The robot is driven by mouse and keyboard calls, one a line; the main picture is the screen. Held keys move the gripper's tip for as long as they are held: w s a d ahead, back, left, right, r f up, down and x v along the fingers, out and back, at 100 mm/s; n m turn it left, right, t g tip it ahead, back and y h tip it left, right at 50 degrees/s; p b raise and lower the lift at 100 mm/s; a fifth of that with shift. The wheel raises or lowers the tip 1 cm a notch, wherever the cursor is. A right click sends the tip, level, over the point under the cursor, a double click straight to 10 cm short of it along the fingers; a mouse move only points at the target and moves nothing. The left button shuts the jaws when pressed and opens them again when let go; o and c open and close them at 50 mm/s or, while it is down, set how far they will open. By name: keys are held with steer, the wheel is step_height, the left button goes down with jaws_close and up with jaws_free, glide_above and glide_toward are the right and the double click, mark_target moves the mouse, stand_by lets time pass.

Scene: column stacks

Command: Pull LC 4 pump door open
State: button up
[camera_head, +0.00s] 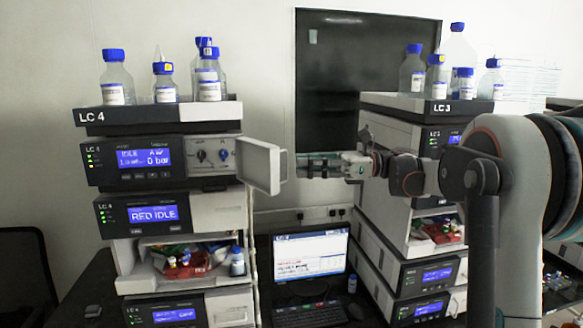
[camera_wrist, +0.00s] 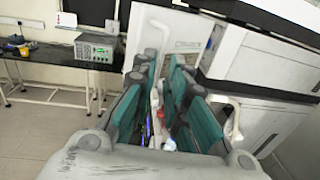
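The LC 4 stack (camera_head: 165,115) stands at the left in the head view. Its pump door (camera_head: 259,166), a pale grey panel, stands swung outward at the right of the upper LC 4 module, baring the pump face (camera_head: 211,155) with its knobs. My gripper (camera_head: 299,165) is just right of the door's outer edge, level with it. In the wrist view my gripper (camera_wrist: 160,68) has its teal-padded fingers apart with a gap between them. I cannot tell whether the fingers touch the door.
The LC 3 stack (camera_head: 378,112) stands to the right, close behind my arm. Blue-capped bottles (camera_head: 117,80) stand on top of LC 4. A monitor (camera_head: 310,255) and keyboard (camera_head: 311,315) sit between the stacks. A grey box (camera_wrist: 95,47) stands on a black bench in the wrist view.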

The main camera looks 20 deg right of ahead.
steer(key=v, duration=0.7)
stand_by(0.3)
